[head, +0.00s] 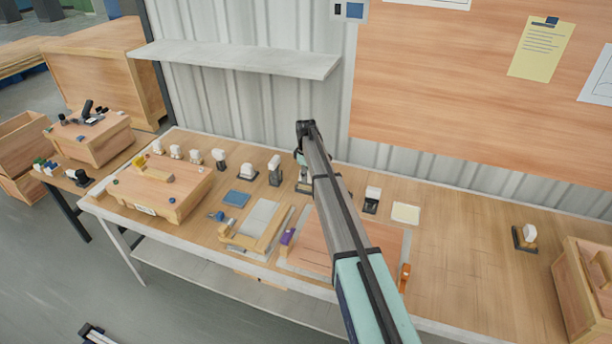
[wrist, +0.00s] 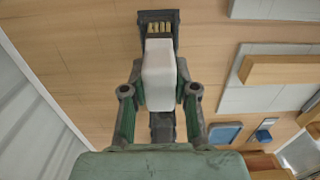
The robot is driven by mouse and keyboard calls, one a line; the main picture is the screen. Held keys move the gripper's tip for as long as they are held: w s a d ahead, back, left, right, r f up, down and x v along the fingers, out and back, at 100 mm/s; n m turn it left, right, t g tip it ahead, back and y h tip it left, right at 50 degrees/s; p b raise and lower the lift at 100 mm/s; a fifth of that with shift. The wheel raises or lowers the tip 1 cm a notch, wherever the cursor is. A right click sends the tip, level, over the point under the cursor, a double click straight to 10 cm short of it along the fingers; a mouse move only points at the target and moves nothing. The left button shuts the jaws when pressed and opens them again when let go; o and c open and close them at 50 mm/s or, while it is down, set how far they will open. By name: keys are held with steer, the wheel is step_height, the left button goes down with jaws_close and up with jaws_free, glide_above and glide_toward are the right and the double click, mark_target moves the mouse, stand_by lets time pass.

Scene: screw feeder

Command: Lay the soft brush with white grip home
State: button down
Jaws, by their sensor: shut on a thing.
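In the wrist view, my gripper (wrist: 160,98) is shut on the white grip (wrist: 159,75) of a brush, with one finger on each side. A dark head with a row of tan bristles (wrist: 158,26) shows beyond the top of the grip, and a dark part shows below it. I cannot tell whether the brush touches the bench or a holder. In the head view, my gripper (head: 303,172) is over the back of the bench, largely hidden behind my arm.
Several white-topped tools, such as one on a dark base (head: 371,200), stand along the back of the workbench (head: 470,255). Bench right of centre is mostly clear.

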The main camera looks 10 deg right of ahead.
steer(key=shift+f, duration=0.35)
steer(key=c, duration=0.8)
jaws_free()
step_height(320, 180, up, 12)
